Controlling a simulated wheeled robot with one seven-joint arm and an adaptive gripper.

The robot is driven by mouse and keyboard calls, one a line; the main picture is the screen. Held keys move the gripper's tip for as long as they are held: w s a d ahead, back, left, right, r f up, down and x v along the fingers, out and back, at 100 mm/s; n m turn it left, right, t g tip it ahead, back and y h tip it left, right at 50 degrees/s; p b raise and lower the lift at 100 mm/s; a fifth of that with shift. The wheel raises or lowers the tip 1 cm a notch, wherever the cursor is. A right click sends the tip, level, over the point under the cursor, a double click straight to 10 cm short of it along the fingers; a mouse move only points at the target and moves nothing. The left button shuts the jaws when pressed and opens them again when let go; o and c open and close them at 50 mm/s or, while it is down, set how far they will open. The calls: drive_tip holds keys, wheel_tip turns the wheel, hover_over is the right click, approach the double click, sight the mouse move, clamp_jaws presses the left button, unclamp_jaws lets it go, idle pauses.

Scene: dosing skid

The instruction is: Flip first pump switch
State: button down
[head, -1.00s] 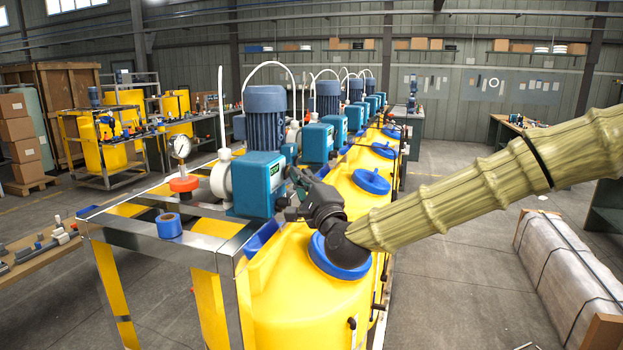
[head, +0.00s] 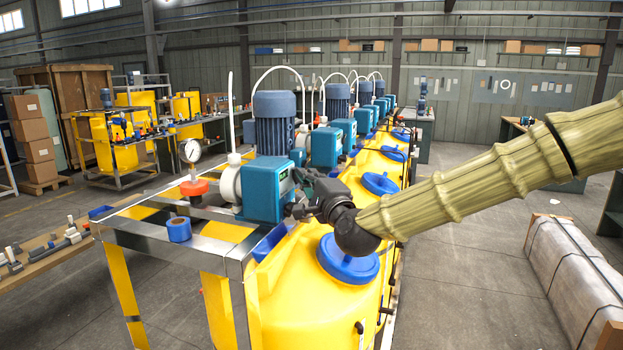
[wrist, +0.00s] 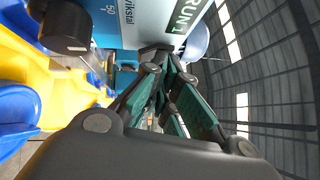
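The first pump is the nearest one, with a teal control box (head: 264,192) under a blue ribbed motor (head: 274,122). In the wrist view its blue-and-white face (wrist: 120,22) fills the top, with a green "RUN 1" label (wrist: 186,14) and a black round knob (wrist: 66,28). I cannot make out the switch; it may be hidden by my fingers. My gripper (head: 298,194) is at the right face of this box, very close to it; I cannot tell whether it touches. In the wrist view the fingers (wrist: 161,62) converge with their tips together, holding nothing visible.
Yellow tanks with blue lids (head: 346,262) stand under and beside my arm. More pumps (head: 326,145) run in a row behind. A pressure gauge (head: 190,151) and a blue tape roll (head: 179,229) are at the left on the metal frame (head: 180,246).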

drive_tip(key=s+d+b, duration=0.5)
drive_tip(key=s+d, duration=0.3)
drive_tip(key=s, duration=0.2)
drive_tip(key=shift+d, duration=0.15)
drive_tip(key=shift+d, duration=0.1)
